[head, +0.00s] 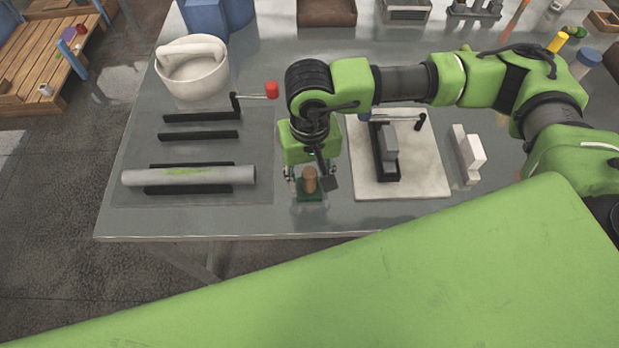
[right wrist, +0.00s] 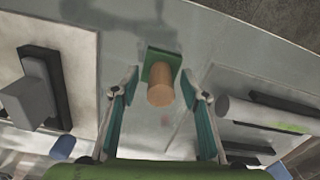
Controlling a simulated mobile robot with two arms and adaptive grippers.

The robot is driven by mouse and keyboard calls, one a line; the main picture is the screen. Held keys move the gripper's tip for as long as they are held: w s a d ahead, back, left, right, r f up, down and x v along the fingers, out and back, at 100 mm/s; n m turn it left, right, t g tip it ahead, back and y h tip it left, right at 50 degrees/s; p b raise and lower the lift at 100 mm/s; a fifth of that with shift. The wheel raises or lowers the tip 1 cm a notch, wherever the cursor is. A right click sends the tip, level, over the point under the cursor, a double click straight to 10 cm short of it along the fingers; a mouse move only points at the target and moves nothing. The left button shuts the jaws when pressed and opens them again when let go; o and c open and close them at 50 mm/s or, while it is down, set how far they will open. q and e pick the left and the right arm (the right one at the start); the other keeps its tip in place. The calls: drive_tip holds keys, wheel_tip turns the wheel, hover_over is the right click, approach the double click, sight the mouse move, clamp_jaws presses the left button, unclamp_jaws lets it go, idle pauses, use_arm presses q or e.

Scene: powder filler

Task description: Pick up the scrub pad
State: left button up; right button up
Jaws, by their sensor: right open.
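The scrub pad (head: 309,192) is a green square base with a round tan wooden handle standing up from it. It sits on the grey metal table near its front edge. In the right wrist view the scrub pad (right wrist: 161,80) is in the upper middle. My right gripper (head: 309,176) is above it and open, its fingers on either side of the handle in the head view. In the right wrist view the open fingers of my right gripper (right wrist: 163,88) flank the handle with clear gaps and do not touch it. My left gripper is not in view.
Left of the pad, a grey tube (head: 215,176) lies on black rails. To the right, a pale board (head: 425,180) carries a black clamp-like fixture with a grey block. A white pot (head: 192,80) stands at the back left. The table's front edge (head: 260,236) is close.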

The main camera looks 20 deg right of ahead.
drive_tip(key=shift+f, duration=0.25)
clamp_jaws()
drive_tip(key=shift+r, duration=0.1)
